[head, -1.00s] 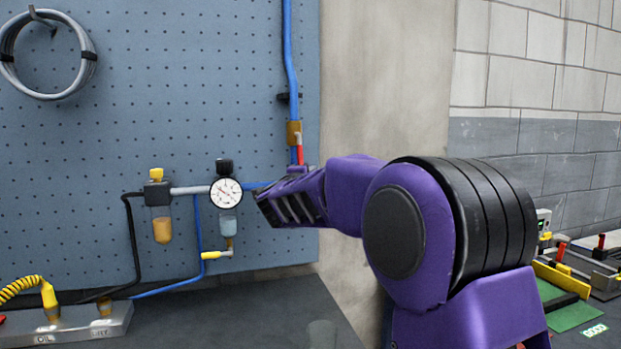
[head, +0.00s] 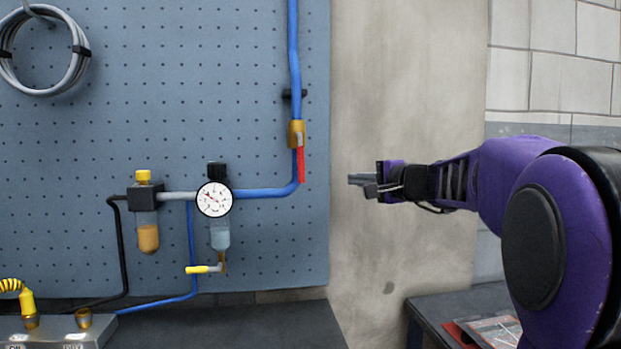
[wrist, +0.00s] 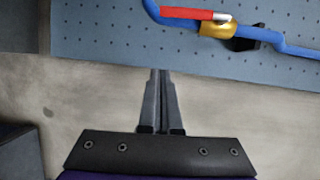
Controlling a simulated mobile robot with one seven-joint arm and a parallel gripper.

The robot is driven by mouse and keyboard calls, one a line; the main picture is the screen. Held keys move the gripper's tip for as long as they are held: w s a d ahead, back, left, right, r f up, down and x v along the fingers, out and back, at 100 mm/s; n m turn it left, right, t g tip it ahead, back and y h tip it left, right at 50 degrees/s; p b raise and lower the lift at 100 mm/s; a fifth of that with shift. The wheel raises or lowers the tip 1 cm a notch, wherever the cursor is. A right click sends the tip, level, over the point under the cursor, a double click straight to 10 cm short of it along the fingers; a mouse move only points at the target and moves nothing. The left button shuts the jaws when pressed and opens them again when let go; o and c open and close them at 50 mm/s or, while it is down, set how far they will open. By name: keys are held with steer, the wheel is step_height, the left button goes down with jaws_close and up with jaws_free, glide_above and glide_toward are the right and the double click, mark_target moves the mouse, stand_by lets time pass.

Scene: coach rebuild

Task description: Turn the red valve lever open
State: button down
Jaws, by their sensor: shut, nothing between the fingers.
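The red valve lever (head: 301,165) hangs straight down from a brass valve (head: 296,133) on the blue pipe, near the right edge of the pegboard. In the wrist view the lever (wrist: 187,13) and the brass valve (wrist: 219,29) show at the top, with the lever lying along the pipe. My gripper (head: 350,180) is to the right of the lever in the head view, in front of the bare wall and apart from it. In the wrist view its fingers (wrist: 161,73) are together and empty, pointing toward the pegboard's edge.
A round gauge (head: 214,199) and a small yellow-handled valve (head: 203,269) sit left on the pegboard (head: 90,225). A dark bench top (head: 240,325) runs below. Another dark bench (head: 425,305) stands at lower right. The wall between is bare.

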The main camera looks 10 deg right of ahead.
mark_target(300, 159)
steer(key=w+a+r+n+y+p, duration=0.1)
steer(key=w+a, duration=0.6)
steer(key=a, duration=0.1)
steer(key=shift+r+y, duration=0.2)
steer(key=shift+y, duration=0.2)
stand_by(0.6)
